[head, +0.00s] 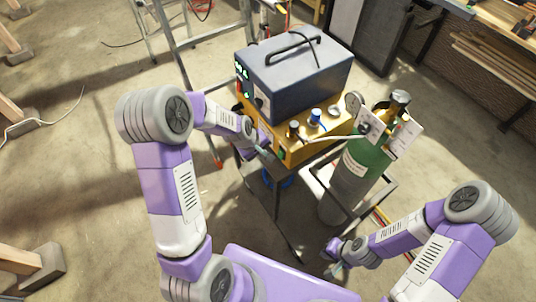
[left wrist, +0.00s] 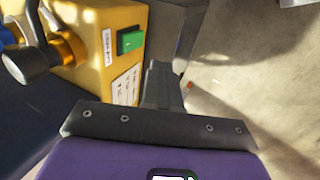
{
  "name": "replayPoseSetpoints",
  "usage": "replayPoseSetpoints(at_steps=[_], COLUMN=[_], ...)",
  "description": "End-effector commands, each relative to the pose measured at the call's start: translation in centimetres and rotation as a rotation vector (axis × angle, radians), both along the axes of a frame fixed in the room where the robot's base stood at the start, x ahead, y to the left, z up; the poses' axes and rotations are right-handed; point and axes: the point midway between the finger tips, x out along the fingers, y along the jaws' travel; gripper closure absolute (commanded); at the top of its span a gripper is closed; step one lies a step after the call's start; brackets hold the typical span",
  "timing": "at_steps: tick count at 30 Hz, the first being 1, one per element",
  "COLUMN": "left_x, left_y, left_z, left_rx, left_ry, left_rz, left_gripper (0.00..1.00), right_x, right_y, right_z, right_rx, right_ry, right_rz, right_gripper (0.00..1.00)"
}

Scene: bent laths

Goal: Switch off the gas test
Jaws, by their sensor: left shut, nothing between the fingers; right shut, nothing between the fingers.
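A green rocker switch (left wrist: 130,40) in a dark frame sits on the yellow unit (left wrist: 95,20) in the left wrist view, beside a small white label too small to read. I cannot tell which way the rocker is tipped. The yellow unit (head: 325,144) also shows in the head view, under a blue-grey machine. My left gripper (head: 263,150) is at its front left corner; in the left wrist view its shut fingers (left wrist: 160,72) are just below and right of the switch, apparently not touching it. My right gripper (head: 334,268) is shut and empty, low beside the cart.
A green and grey gas cylinder (head: 352,180) with a gauge and paper tags stands right of the unit. The blue-grey machine (head: 300,72) has a top handle. A black lever knob (left wrist: 30,60) projects left of the switch. A ladder (head: 205,40) stands behind. Floor at left is mostly clear.

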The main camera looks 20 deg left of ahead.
Motion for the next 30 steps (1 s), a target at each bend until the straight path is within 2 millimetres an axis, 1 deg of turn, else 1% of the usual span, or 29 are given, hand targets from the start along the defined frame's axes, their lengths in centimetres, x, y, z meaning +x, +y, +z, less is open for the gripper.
replayPoseSetpoints(at_steps=[1, 3, 6, 10, 14, 23, 30], left_x=[-0.3, -0.7, -1.1, -1.5, -1.7, -1.7, -1.9], left_y=[0.2, 0.4, 0.7, 1.0, 1.0, 1.0, 0.8], left_z=[1.4, 2.7, 4.1, 5.2, 5.5, 5.5, 4.6], left_rx=[0.000, 0.000, 0.000, 0.001, 0.000, 0.001, 0.021], left_ry=[-0.001, -0.001, 0.000, 0.001, 0.004, 0.004, 0.034], left_rz=[0.000, 0.000, 0.000, 0.000, -0.001, -0.001, -0.006], left_gripper=[1.00, 1.00, 1.00, 1.00, 1.00, 1.00, 1.00], right_x=[0.0, 0.0, 0.0, 0.0, 0.0, 0.0, 0.0], right_y=[0.0, 0.0, 0.0, 0.0, 0.0, 0.0, 0.0], right_z=[0.5, 0.8, 1.1, 1.3, 1.3, 1.3, 0.4], right_rx=[0.000, 0.000, 0.000, 0.000, 0.000, 0.000, 0.000], right_ry=[-0.001, -0.001, -0.001, -0.001, 0.000, 0.000, 0.000], right_rz=[0.000, 0.000, 0.000, 0.000, 0.000, 0.000, 0.000], right_gripper=[1.00, 1.00, 1.00, 1.00, 1.00, 1.00, 1.00])
